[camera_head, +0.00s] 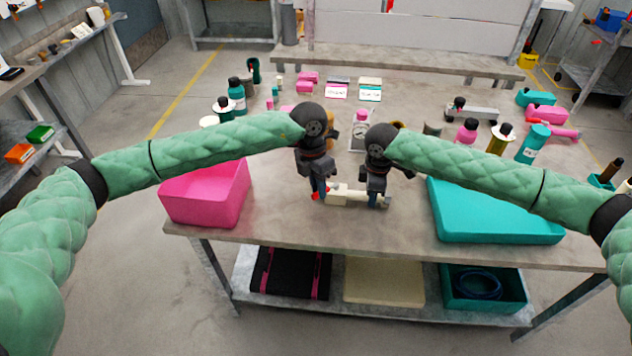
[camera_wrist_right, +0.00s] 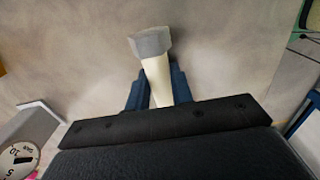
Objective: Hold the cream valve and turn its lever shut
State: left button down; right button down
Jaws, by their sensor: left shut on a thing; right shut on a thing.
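The cream valve (camera_head: 347,195) is near the front edge of the table, between my two grippers. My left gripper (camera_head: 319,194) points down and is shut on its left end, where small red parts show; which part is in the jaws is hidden. My right gripper (camera_head: 378,200) points down and is shut on the right end. In the right wrist view the valve's cream stem (camera_wrist_right: 157,78) runs between the fingers of my right gripper (camera_wrist_right: 157,92), and its grey faceted end sticks out beyond them. The lever's position is too small to tell.
A pink bin (camera_head: 205,196) stands left of the valve, and a teal tray (camera_head: 490,215) lies to the right. A dial gauge (camera_head: 360,130), which also shows in the right wrist view (camera_wrist_right: 22,155), stands behind the grippers. Several bottles and pump parts fill the table's back.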

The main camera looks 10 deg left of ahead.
pick_arm(q)
jog(key=n, duration=0.1)
jog(key=s+d+n, duration=0.1)
jog(key=n, duration=0.1)
jog(key=d+n, duration=0.1)
jog(key=shift+s+n+t, duration=0.25)
jog(key=shift+n+t, duration=0.05)
jog(key=shift+t, duration=0.1)
jog(key=shift+s+d+n+t+h, duration=0.2)
jog(key=shift+d+n, duration=0.35)
jog(key=shift+n, duration=0.55)
jog(key=shift+s+d+n+t+h, duration=0.15)
jog(key=shift+d+n, duration=0.4)
jog(key=shift+n, duration=0.55)
pick_arm(e)
jog(key=shift+a, duration=0.1)
pick_arm(q)
jog(key=c, duration=1.4)
grip_release()
jog(key=shift+o, duration=0.2)
jog(key=shift+r, duration=0.15)
jog(key=v, duration=1.1)
jog(key=shift+r, duration=0.35)
pick_arm(e)
jog(key=c, duration=1.1)
grip_release()
jog(key=shift+c, duration=0.2)
